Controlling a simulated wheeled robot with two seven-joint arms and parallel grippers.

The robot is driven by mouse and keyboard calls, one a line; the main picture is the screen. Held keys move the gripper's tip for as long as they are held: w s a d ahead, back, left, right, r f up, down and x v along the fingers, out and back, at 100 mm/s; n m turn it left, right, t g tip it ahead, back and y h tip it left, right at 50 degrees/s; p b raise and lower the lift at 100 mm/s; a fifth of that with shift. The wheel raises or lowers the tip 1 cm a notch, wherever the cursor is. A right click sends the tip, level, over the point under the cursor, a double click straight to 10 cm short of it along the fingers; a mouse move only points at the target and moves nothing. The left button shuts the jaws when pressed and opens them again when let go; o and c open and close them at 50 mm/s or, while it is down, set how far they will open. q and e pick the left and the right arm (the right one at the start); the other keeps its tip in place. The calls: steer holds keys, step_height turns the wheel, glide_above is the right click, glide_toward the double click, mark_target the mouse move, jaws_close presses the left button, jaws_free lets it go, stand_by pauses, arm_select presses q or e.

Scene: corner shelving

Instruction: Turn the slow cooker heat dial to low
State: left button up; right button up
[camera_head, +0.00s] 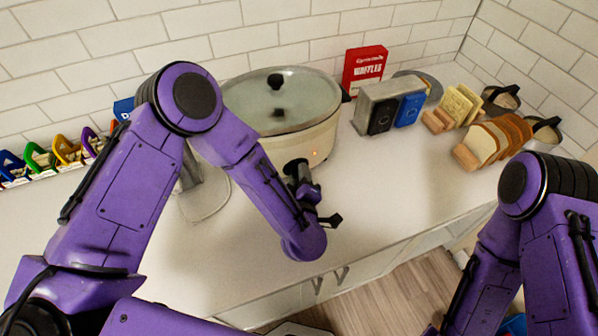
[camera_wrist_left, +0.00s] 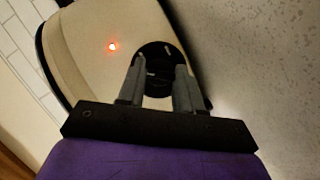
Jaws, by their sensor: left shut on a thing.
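The slow cooker (camera_head: 317,143) stands on the counter against the back wall, cream with a glass lid and black knob. Its black heat dial (camera_wrist_left: 158,55) is on the front, beside a lit red light (camera_wrist_left: 112,46). My left gripper (camera_head: 297,166) is at the cooker's front. In the left wrist view the left gripper (camera_wrist_left: 159,70) has its fingers on the dial, shut on it. The dial's marking cannot be read. My right arm (camera_head: 540,220) shows at the right; its gripper is out of view.
A toaster (camera_head: 378,88), a red waffle box (camera_head: 364,68) and bread slices (camera_head: 495,138) stand right of the cooker. The counter front (camera_head: 370,205) is clear at the right.

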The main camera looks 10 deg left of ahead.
arm_select(q)
steer(key=m+p, duration=0.1)
steer(key=m+g+y, duration=0.1)
steer(key=shift+d+r+m+p, duration=0.1)
steer(key=shift+r+m+p, duration=0.1)
steer(key=shift+m+p, duration=0.15)
steer(key=shift+w+m+g+y+p, duration=0.1)
steer(key=shift+m+g+y+p, duration=0.2)
steer(key=shift+m+g+p, duration=0.5)
steer(key=shift+f, duration=0.1)
steer(key=o, duration=1)
steer(key=shift+m, duration=0.25)
steer(key=shift+o, duration=0.2)
steer(key=shift+s+d+b, duration=0.2)
steer(key=shift+s+b, duration=0.1)
steer(key=shift+b, duration=0.05)
steer(key=b+v, duration=0.2)
steer(key=v, duration=0.7)
steer(key=shift+f+b, duration=0.1)
steer(key=shift+b, duration=0.25)
steer(key=shift+s+d+r, duration=0.15)
steer(key=shift+s+r, duration=0.1)
steer(key=shift+s, duration=0.1)
